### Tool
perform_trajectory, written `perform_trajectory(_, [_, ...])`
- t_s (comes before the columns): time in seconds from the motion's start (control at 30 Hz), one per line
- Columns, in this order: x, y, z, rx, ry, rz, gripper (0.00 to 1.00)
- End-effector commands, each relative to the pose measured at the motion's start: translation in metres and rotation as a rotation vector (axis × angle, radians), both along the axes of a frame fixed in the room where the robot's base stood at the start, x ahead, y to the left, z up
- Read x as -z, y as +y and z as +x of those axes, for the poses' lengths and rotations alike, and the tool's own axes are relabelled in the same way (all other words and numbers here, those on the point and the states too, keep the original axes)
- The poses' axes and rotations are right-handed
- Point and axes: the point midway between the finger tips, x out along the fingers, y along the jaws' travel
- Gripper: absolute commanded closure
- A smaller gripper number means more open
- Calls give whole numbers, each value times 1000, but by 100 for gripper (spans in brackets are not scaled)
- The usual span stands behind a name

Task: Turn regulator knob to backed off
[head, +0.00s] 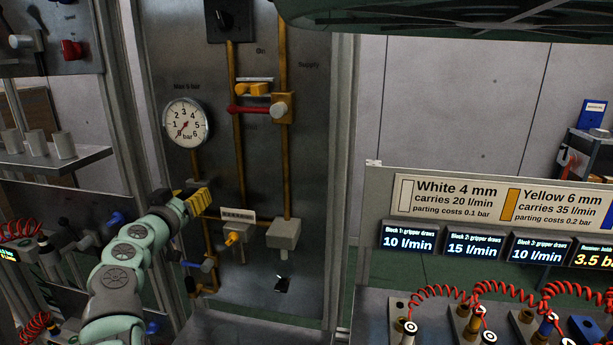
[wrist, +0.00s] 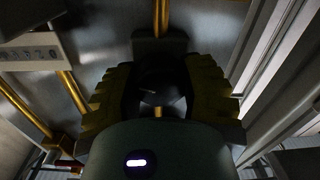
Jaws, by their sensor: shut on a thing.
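My gripper (head: 197,201) reaches the grey panel just below the round pressure gauge (head: 187,123). In the wrist view its two yellow ribbed fingers (wrist: 160,95) are shut on a dark round knob (wrist: 158,82), one finger on each side. I take this as the regulator knob; the view is dim and its mark is hard to read. In the head view the knob is hidden behind my gripper. The gauge's red needle points low left, near 0 bar.
A red-handled valve (head: 250,109) sits on the brass pipes at upper right of the gripper. A small yellow knob (head: 233,239) and a grey box (head: 283,233) are close on the right. A blue-handled valve (head: 207,264) is below. A metal upright (head: 127,130) stands close left.

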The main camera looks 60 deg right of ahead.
Motion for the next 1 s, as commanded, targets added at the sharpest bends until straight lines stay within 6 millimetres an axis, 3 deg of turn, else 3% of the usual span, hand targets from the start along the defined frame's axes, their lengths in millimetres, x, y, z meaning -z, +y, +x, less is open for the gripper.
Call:
perform_trajectory(0.37, [2,1,2,-5,87,-41,95])
perform_trajectory(1.0, [1,2,3,-6,613,-256,95])
